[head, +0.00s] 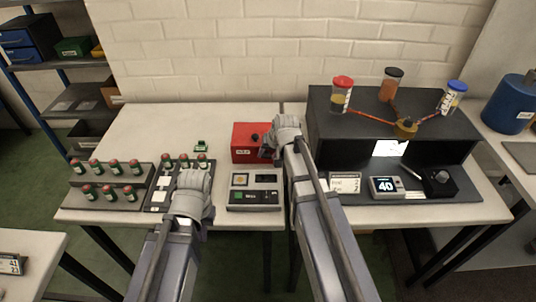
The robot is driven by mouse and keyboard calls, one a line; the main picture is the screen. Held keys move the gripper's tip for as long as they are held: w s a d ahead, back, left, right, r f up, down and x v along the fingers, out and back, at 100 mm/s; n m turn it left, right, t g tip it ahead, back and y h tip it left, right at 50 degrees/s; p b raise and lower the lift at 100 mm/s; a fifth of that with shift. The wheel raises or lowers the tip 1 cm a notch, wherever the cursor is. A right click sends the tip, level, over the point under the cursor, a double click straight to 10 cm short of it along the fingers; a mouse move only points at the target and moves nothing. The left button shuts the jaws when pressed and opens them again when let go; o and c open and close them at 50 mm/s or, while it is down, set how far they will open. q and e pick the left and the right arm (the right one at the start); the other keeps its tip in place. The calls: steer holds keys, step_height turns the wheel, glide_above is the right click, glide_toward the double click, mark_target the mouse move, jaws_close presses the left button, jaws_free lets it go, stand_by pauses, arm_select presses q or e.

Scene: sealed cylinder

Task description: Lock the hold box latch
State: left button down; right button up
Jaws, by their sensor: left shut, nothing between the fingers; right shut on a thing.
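The red hold box (243,143) stands at the back of the middle table. The fingertips and the latch are mostly hidden behind the gripper and arm, so I cannot tell the latch's position. My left gripper (190,181) is shut and empty above a black and white rack, left of the box and apart from it. Its fingertips are hidden too.
A grey device (254,199) sits in front of the box. Vial racks (107,205) with red-capped vials stand at left. A small green item (201,145) lies behind. A black cabinet (330,130) with coloured-lid jars stands at right. The table's back left is clear.

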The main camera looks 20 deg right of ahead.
jaws_close()
steer(key=shift+a+r+h, duration=0.1)
steer(key=shift+a+h, duration=0.15)
steer(key=shift+h, duration=0.25)
steer(key=shift+n+g+h+p, duration=0.3)
steer(key=shift+g+h, duration=0.1)
steer(key=shift+h, duration=0.4)
steer(key=o, duration=0.6)
jaws_free()
steer(key=shift+w, duration=0.1)
